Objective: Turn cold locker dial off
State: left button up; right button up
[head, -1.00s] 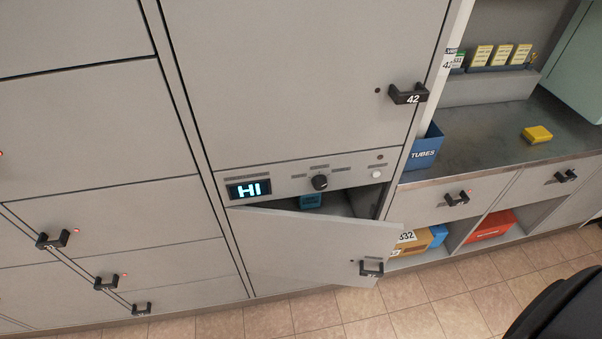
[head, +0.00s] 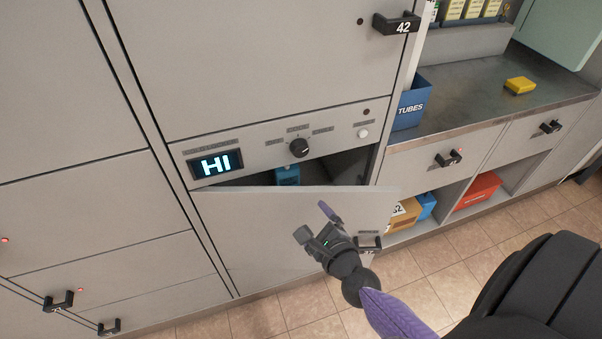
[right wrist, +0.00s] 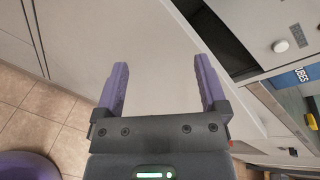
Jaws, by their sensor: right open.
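The dial (head: 300,148) is a round black knob on the grey control strip of the cold locker, with small labels around it. To its left a dark display (head: 215,164) reads "HI" in bright letters. Below the strip the locker door (head: 285,228) hangs partly open, and a blue item (head: 288,175) shows inside. My right gripper (head: 314,219) is in front of the open door, below the dial and apart from it. In the right wrist view its purple fingers (right wrist: 160,88) are spread with nothing between them. My left gripper is not in view.
A white button (head: 363,134) is right of the dial. The upper door has a black handle (head: 397,24) marked 42. A counter (head: 470,102) at right holds a blue TUBES bin (head: 410,104) and a yellow block (head: 520,86). The open door's edge juts out below the dial.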

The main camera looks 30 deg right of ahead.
aim_at(302, 153)
notch_tip(302, 153, up, 6)
jog(key=w+d+r+m+t+h+b, duration=0.1)
jog(key=w+d+m+t+h+b, duration=0.15)
jog(key=m, duration=0.75)
jog(key=x, duration=0.8)
jog(key=shift+w+f, duration=0.3)
jog(key=shift+w+d, duration=0.1)
jog(key=shift+w, duration=0.35)
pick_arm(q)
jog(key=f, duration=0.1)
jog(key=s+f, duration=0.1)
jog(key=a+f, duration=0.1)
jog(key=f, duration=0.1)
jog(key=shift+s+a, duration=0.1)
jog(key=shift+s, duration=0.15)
pick_arm(e)
jog(key=shift+c, duration=0.9)
grip_shut()
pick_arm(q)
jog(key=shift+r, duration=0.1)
